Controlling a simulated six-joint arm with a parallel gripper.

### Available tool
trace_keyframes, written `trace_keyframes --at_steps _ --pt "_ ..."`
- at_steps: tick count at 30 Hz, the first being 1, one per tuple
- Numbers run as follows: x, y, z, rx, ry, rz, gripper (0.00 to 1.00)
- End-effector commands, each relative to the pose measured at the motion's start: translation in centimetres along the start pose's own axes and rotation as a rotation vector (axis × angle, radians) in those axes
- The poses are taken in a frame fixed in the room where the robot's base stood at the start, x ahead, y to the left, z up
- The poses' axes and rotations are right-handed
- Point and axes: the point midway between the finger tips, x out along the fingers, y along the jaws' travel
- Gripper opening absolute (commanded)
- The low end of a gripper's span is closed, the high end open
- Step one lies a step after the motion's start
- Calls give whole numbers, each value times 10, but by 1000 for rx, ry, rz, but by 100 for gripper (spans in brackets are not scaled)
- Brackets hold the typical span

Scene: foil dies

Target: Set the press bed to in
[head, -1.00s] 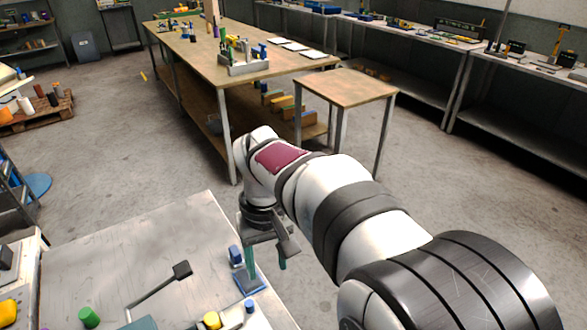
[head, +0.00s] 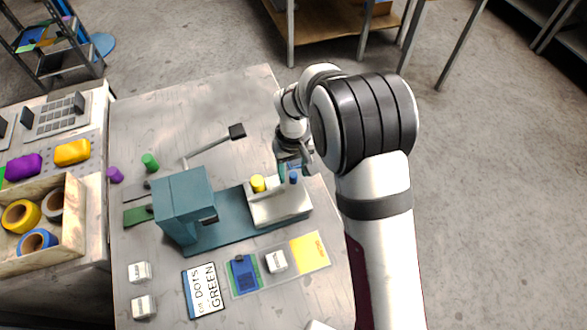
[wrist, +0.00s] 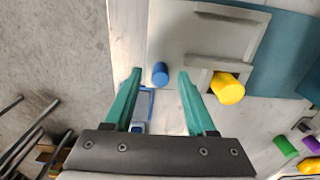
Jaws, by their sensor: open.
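The teal press (head: 183,205) stands on the metal table in the head view, with a long teal base (head: 220,232). The press bed, a pale grey block (head: 285,207), sits at the right end of that base, clear of the press head. A blue knob (head: 293,178) stands at the bed's far right side; it also shows in the wrist view (wrist: 160,73). A yellow peg (head: 257,184) stands at the bed's far left; it also shows in the wrist view (wrist: 228,88). My gripper (wrist: 160,74) is open, its green fingertips on either side of the blue knob with gaps.
A lever with a black end (head: 237,131) rises behind the press. Green (head: 150,162) and purple (head: 115,175) cylinders stand at the left. A wooden bin (head: 75,225) stands further left.

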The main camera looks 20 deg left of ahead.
Motion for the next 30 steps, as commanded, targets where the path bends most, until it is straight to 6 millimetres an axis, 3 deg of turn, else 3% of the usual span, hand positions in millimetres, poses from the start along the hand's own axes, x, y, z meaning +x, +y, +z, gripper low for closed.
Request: trace_keyframes --at_steps 6,15,16,30 --pt "0 0 0 0 0 0 56" --pt "0 0 0 0 0 0 2" --pt "0 0 0 0 0 0 0" --pt "-1 0 0 1 0 0 0"
